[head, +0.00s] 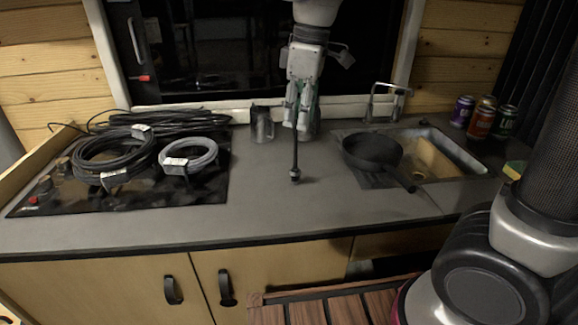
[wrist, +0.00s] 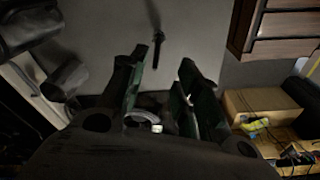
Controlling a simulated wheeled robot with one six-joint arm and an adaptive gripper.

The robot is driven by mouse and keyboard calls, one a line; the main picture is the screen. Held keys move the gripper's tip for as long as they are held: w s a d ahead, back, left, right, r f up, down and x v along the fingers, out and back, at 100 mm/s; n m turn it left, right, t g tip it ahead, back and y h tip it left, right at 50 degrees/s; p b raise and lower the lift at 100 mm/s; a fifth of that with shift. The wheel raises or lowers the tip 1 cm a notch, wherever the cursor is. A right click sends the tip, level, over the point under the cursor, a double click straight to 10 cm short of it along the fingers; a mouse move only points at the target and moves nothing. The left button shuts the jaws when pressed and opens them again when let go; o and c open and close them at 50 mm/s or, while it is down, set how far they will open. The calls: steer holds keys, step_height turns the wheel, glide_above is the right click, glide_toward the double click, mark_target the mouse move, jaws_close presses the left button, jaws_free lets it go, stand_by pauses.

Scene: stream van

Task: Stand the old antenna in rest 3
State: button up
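The old antenna looks like a thin dark rod with a thicker end (head: 295,172). In the head view that end is lowest, over the grey counter, and the other end runs up behind or under my gripper (head: 302,128). I cannot tell whether the antenna stands, leans or lies. In the wrist view the antenna (wrist: 157,40) shows beyond the fingertips, near the line between them, and runs out at the top edge. My gripper (wrist: 163,58) points down with its two dark fingers apart and a clear gap between them. I cannot make out rest 3.
A dark mug (head: 262,124) stands left of my gripper. Coiled cables (head: 113,160) lie on the black hob at left. A black pan (head: 372,152) sits beside the sink (head: 462,148) at right, with cans (head: 481,122) behind. The counter's front middle (head: 260,205) is clear.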

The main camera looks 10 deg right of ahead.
glide_above(295, 168)
steer(key=f, duration=0.7)
steer(key=shift+w+f, duration=0.25)
steer(key=shift+f, duration=0.15)
jaws_close()
